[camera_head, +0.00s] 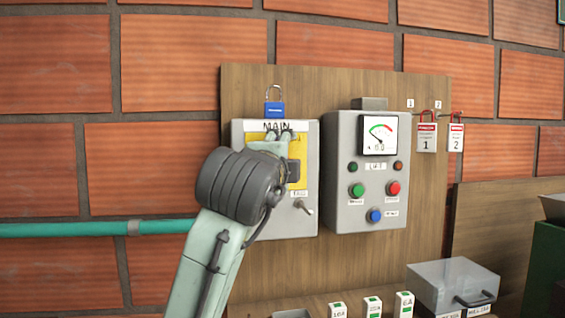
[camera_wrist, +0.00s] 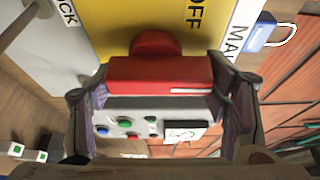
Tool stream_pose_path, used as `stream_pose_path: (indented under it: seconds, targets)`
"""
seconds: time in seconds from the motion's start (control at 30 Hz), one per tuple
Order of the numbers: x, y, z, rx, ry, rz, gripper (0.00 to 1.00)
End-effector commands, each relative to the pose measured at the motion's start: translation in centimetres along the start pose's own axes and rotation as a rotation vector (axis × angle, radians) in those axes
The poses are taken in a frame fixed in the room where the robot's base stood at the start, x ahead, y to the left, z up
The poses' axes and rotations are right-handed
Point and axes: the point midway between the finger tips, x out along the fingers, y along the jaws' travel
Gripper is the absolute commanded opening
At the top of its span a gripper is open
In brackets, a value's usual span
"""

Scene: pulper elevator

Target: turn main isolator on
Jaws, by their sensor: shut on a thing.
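The main isolator is a grey box (camera_head: 307,222) labelled MAIN with a yellow plate (camera_head: 304,150), on the wooden board. My gripper (camera_head: 283,150) is at the plate, and my forearm hides much of the box. In the wrist view, the red handle (camera_wrist: 160,76) sits between the two fingers of my gripper (camera_wrist: 160,95), which is shut on it. A white line shows on the handle. The yellow plate (camera_wrist: 120,25) behind it carries the word OFF near the MAIN label; an ON mark is not visible.
A blue padlock (camera_head: 274,107) hangs above the isolator. A grey panel (camera_head: 345,205) with a gauge and coloured buttons is close on the right.

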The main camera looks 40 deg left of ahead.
Motion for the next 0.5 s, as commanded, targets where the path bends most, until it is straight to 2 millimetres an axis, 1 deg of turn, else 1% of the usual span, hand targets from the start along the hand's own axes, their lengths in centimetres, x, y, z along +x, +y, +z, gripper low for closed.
stream_pose_path:
  seconds: [0.17,0.2,0.5]
  targets:
    - [0.00,-0.01,-0.04,0.004,0.000,0.000,0.42]
    - [0.00,-0.01,-0.04,0.003,0.000,0.000,0.71]
    - [0.00,-0.01,-0.02,0.002,0.000,0.000,0.90]
